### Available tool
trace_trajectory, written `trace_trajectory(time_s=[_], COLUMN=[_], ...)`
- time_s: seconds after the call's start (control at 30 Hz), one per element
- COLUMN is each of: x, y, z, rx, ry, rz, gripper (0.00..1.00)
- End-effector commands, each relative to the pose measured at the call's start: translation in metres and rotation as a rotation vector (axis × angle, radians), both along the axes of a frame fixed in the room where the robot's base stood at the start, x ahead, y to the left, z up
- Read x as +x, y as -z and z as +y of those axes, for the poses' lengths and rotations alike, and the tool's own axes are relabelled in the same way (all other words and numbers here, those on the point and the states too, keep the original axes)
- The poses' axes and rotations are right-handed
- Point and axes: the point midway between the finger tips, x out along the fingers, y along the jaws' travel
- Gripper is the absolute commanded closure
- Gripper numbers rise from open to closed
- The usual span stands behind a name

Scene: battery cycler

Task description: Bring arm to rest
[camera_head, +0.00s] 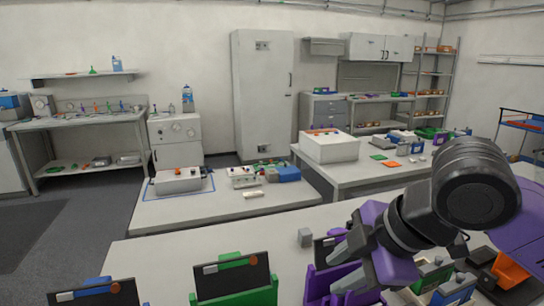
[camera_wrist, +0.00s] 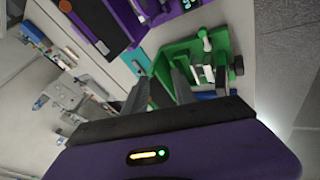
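My arm reaches in from the right of the head view. My gripper (camera_head: 334,268) has a purple body and two grey fingers, and it points left over the front bench. In the wrist view the fingers (camera_wrist: 160,80) stand apart with nothing visible between them. A purple holder (camera_head: 316,284) with a dark panel is close to the fingertips and partly hidden by the gripper. I cannot tell whether they touch. In the wrist view a green holder (camera_wrist: 220,45) with small white and grey parts lies beyond the fingers, and a purple holder (camera_wrist: 165,14) is at the top.
A green holder (camera_head: 262,297) and a blue-backed one stand at the front bench edge. Floor shows at left.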

Motion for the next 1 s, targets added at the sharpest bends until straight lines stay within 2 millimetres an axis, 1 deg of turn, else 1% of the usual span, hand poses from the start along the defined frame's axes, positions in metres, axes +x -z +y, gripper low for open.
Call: trace_trajectory(time_s=[0.03,0.1,0.17,0.27,0.3,0.4,0.47,0.5,0.6,0.73,0.87,1.0], x=[0.006,0.016,0.023,0.033,0.037,0.043,0.045,0.045,0.045,0.042,0.034,0.020], y=[-0.007,-0.021,-0.035,-0.061,-0.073,-0.102,-0.117,-0.127,-0.143,-0.152,-0.146,-0.126], z=[0.013,0.030,0.044,0.064,0.071,0.081,0.082,0.080,0.070,0.049,0.022,-0.008], rx=[0.072,0.182,0.282,0.467,0.550,0.759,0.880,0.956,1.131,1.328,1.486,1.610], ry=[0.013,0.037,0.057,0.093,0.110,0.160,0.194,0.218,0.284,0.380,0.488,0.611], rz=[-0.038,-0.096,-0.143,-0.218,-0.247,-0.317,-0.354,-0.378,-0.430,-0.491,-0.547,-0.604], gripper=[0.68,0.68,0.68,0.68,0.68,0.68,0.68,0.68,0.68,0.68,0.68,0.68])
